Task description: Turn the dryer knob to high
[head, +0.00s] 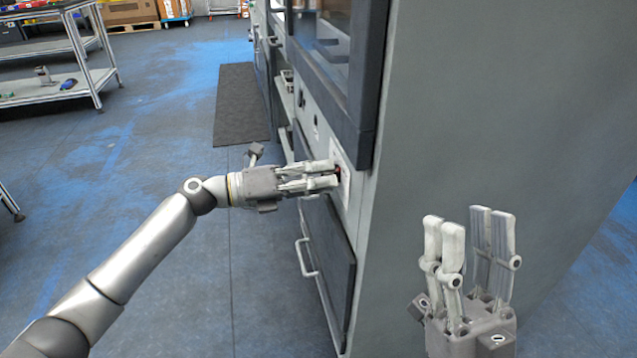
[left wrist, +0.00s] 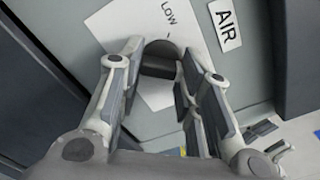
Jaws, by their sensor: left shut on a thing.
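The dryer knob is a dark round knob (left wrist: 160,62) on a white label plate (left wrist: 118,30) marked LOW, seen in the left wrist view. My left gripper (head: 335,174) reaches the plate from the left and is shut on the knob. Its fingers hide most of the knob in the head view, and I cannot read the whole dial. My right gripper (head: 468,222) is open and empty, apart from the machine's side.
An AIR label (left wrist: 226,24) is beside the plate. The large grey machine (head: 480,110) fills the right. A drawer handle (head: 306,258) sticks out below the knob. A dark mat (head: 241,105) lies on the blue floor, and a metal shelf (head: 60,88) stands at left.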

